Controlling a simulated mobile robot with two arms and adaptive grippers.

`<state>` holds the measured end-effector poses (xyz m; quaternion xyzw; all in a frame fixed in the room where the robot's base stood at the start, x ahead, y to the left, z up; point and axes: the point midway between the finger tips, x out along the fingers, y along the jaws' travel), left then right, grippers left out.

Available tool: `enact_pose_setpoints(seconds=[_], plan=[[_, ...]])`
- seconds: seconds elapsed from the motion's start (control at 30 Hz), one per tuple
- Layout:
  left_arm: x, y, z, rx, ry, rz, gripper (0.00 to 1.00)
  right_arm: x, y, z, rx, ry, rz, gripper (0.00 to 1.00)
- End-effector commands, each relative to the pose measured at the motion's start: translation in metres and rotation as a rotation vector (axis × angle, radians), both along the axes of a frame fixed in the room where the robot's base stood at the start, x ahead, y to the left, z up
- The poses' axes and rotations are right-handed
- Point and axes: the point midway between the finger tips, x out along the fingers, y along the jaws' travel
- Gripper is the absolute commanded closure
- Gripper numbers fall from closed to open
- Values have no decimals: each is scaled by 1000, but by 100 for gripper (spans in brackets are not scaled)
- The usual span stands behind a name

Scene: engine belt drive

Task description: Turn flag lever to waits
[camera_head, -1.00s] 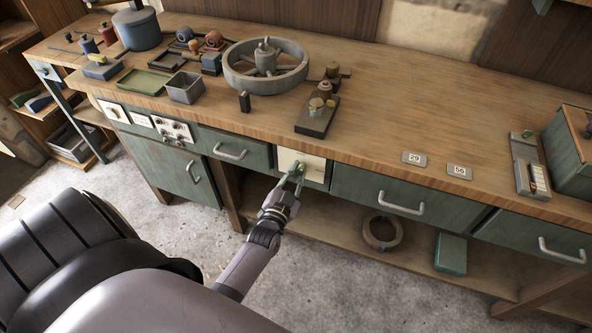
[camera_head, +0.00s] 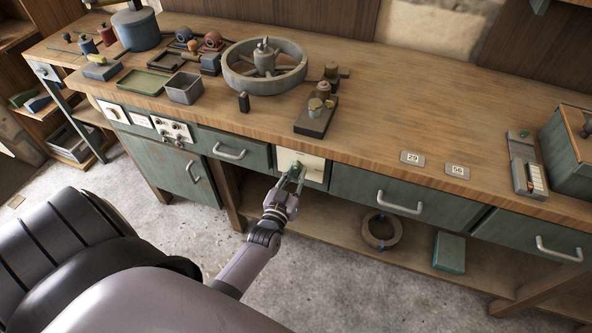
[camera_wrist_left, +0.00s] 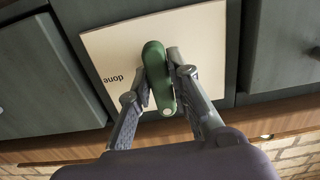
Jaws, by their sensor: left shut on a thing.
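The flag lever is a green rounded bar (camera_wrist_left: 158,75) on a cream plate (camera_wrist_left: 110,45) in the left wrist view. The word "done" is printed on the plate at the lever's left, upside down in this view. In the head view the cream plate (camera_head: 312,168) sits in the bench front between two green drawers. My left gripper (camera_head: 291,175) is in front of it, shut on the lever. In the left wrist view its fingers (camera_wrist_left: 160,85) lie on both sides of the bar. Other lettering on the plate cannot be read. My right gripper is not in view.
Drawer handles stick out on both sides, one at the left (camera_head: 229,154) and one at the right (camera_head: 400,208). The wooden benchtop (camera_head: 385,120) overhangs the plate. A lower shelf (camera_head: 330,222) holds a ring (camera_head: 369,240) and a green box (camera_head: 449,253).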

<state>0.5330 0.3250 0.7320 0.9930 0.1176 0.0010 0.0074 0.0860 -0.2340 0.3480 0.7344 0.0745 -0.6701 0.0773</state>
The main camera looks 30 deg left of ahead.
Motion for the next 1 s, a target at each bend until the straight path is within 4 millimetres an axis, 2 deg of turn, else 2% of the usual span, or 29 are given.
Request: enact_pose_setpoints(seconds=[0.3,0.33,0.6,0.87,1.0], plan=[[-1,0,-1,-3,2,0,100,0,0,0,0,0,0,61],[-1,0,-1,-2,3,0,80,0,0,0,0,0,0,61],[0,0,-1,-1,2,0,63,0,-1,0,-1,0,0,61],[0,0,0,0,1,0,63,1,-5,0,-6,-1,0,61],[-10,-2,-1,0,2,0,63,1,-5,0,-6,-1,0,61]])
